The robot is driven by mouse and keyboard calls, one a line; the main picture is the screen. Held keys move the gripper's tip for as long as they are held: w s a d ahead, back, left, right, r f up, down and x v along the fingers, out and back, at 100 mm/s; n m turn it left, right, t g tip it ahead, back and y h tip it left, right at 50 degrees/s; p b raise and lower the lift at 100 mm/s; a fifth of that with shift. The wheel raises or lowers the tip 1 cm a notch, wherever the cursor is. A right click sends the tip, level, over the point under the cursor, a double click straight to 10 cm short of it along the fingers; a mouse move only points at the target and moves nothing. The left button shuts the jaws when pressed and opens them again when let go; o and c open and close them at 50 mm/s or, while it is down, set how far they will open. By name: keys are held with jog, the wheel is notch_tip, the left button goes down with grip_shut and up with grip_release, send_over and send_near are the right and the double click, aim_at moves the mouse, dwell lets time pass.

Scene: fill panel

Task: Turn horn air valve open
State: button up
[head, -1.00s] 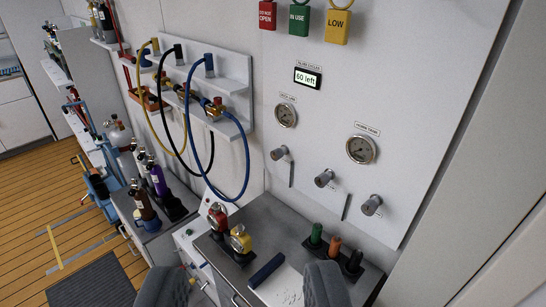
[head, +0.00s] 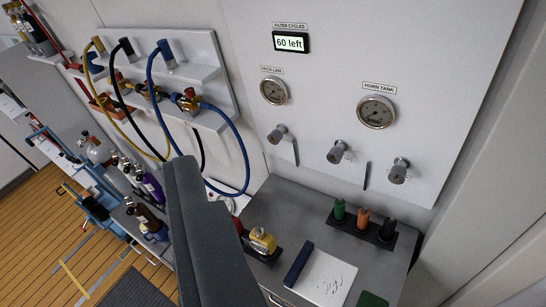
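The white panel (head: 330,65) carries three grey valve knobs in a row: left (head: 278,134), middle (head: 338,153) and right (head: 400,171). I cannot read a label naming any of them as the horn air valve. A round gauge (head: 376,112) labelled HORN TANK sits above the middle and right knobs. Another round gauge (head: 273,91) is above the left knob. My gripper (head: 182,165) shows as one long dark grey piece at lower left centre, apart from the knobs in the picture. A second finger is not distinguishable, so its opening is unclear.
A display (head: 291,42) reads 60 left. A grey counter (head: 320,212) below holds a rack with green (head: 339,210), orange (head: 363,218) and black cylinders, a notepad (head: 326,277) and a yellow item (head: 262,241). Coloured hoses (head: 238,150) hang at left.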

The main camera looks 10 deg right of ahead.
jog(key=w+m+t+y+b, duration=0.1)
jog(key=w+m+t+y, duration=0.15)
jog(key=w+m, duration=0.6)
jog(key=w+d+f+m+t+h+b, duration=0.1)
jog(key=w+d+f+m+h, duration=0.15)
jog(key=w+m, duration=0.3)
jog(key=w+d+f+m+t+h+b, duration=0.1)
jog(key=w+f+m+t+h, duration=0.1)
jog(key=w+f+m+h, duration=0.3)
jog(key=m+g+h+b, duration=0.2)
jog(key=m+g+h, duration=0.55)
jog(key=m, duration=1.05)
send_near(333, 160)
jog(key=a+r, duration=0.7)
jog(key=r, duration=0.1)
notch_tip(333, 160, down, 8)
jog(key=s+d+m+g+h, duration=0.1)
jog(key=d+m+g+h, duration=0.1)
jog(key=m+g+h, duration=0.15)
jog(key=shift+m+t+y, duration=0.3)
jog(key=shift+m+t, duration=0.05)
jog(key=p+x, duration=0.1)
jog(key=x, duration=1.1)
jog(key=shift+d+r, duration=0.1)
jog(key=shift+d, duration=0.15)
jog(key=shift+w+d, duration=0.2)
jog(key=shift+w, duration=0.1)
